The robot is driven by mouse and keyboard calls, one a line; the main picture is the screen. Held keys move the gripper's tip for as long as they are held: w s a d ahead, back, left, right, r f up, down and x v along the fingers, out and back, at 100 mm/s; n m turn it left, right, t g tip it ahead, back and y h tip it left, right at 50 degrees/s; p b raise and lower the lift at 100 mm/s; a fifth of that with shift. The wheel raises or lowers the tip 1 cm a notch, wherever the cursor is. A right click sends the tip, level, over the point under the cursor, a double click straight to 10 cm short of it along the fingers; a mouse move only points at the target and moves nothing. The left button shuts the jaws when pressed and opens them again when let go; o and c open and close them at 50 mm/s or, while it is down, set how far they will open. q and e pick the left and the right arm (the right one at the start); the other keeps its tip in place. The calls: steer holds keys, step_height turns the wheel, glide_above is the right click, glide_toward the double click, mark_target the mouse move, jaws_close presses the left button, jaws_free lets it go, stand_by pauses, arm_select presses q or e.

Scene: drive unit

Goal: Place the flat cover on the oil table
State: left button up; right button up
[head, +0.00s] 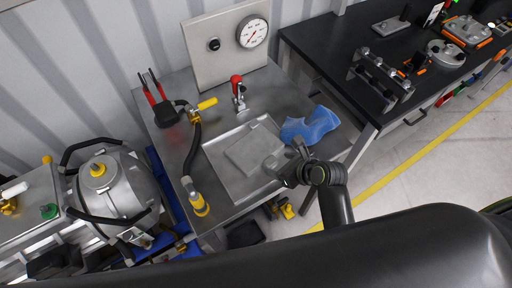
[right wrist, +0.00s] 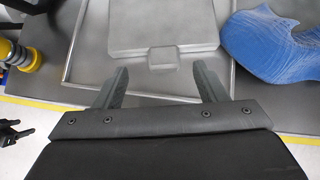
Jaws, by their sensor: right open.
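The flat cover (head: 252,148) is a grey square plate. It lies in the shallow recessed tray of the metal oil table (head: 215,205). In the right wrist view the cover (right wrist: 160,28) shows ahead of my fingers, with a small tab on its near edge. My right gripper (head: 290,165) is over the near right part of the tray. In the right wrist view its two fingers (right wrist: 160,88) are apart with nothing between them, just short of the tab. My left gripper is not in view.
A blue cloth (head: 311,125) lies right of the tray. A yellow-handled hose nozzle (head: 195,198) stands at the left, with red-handled pliers (head: 160,100) behind. A gauge panel (head: 228,45) rises at the back. A silver drive unit (head: 110,185) is at the left, a black workbench (head: 400,60) at the right.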

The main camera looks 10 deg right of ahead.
mark_target(270, 160)
steer(key=shift+d+p+x, duration=0.1)
steer(key=shift+p+x, duration=0.25)
steer(key=shift+x, duration=1)
steer(key=shift+d+p+x, duration=0.15)
steer(key=shift+p+x, duration=0.2)
steer(key=shift+x, duration=1)
steer(key=shift+f, duration=0.1)
steer(key=c, duration=1.3)
steer(key=shift+w, duration=0.15)
jaws_close()
